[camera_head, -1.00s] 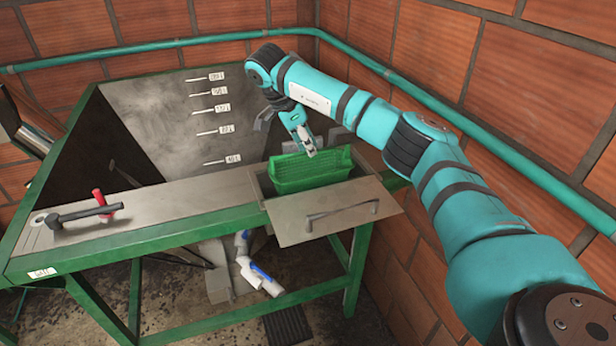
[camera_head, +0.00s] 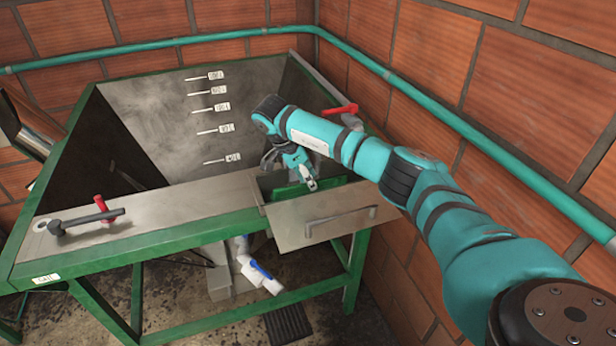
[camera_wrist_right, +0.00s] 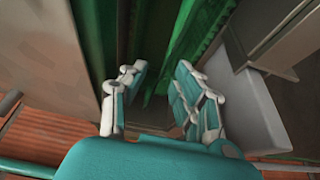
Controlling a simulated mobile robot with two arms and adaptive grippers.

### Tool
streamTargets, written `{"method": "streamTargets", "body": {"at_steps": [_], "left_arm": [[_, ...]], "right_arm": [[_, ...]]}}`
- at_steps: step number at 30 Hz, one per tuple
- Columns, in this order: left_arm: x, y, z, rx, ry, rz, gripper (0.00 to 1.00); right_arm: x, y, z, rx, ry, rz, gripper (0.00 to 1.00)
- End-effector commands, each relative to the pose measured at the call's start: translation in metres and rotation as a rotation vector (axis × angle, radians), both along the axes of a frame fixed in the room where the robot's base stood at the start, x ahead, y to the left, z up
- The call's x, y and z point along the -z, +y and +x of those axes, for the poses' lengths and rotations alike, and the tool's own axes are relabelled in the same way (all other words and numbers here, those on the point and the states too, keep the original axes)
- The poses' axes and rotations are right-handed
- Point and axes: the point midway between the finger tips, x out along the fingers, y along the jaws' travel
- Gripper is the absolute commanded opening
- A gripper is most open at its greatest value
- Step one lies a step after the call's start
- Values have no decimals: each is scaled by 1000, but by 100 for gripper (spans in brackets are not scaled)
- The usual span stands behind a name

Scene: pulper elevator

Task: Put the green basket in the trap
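The green basket (camera_head: 287,193) sits low inside the trap, the rectangular opening at the right end of the metal table top. Only part of its rim and wall shows in the head view; the arm and gripper hide the rest. The trap's metal lid (camera_head: 290,230) with a bar handle lies folded open toward the front. My right gripper (camera_head: 308,182) points down at the basket. In the right wrist view its fingers (camera_wrist_right: 160,88) stand apart, with a green basket wall (camera_wrist_right: 190,38) just beyond them. My left gripper is not in view.
A large metal hopper (camera_head: 160,110) with level labels stands behind the table top. A red-handled lever (camera_head: 103,205) is at the left, and another red handle (camera_head: 340,109) is behind my arm. Brick walls and a teal pipe (camera_head: 460,128) bound the right side.

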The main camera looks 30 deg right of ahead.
Motion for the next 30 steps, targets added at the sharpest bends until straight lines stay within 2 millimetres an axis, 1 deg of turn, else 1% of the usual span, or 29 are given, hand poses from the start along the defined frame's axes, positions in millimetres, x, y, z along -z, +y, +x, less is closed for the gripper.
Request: {"method": "streamTargets", "body": {"at_steps": [9,13,17,23,24,25,30], "left_arm": [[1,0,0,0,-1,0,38],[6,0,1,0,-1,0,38],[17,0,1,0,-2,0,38],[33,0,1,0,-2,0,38],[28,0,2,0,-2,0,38],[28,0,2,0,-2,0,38],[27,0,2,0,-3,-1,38]], "right_arm": [[-1,0,0,0,-1,0,38],[-9,4,2,-1,-3,-1,38],[-29,13,4,-3,-7,0,38],[-70,29,7,-2,-6,1,38],[-81,32,8,-2,-5,-2,38],[-87,33,8,-1,-5,-3,38],[-106,42,10,-2,-1,-1,38]]}}
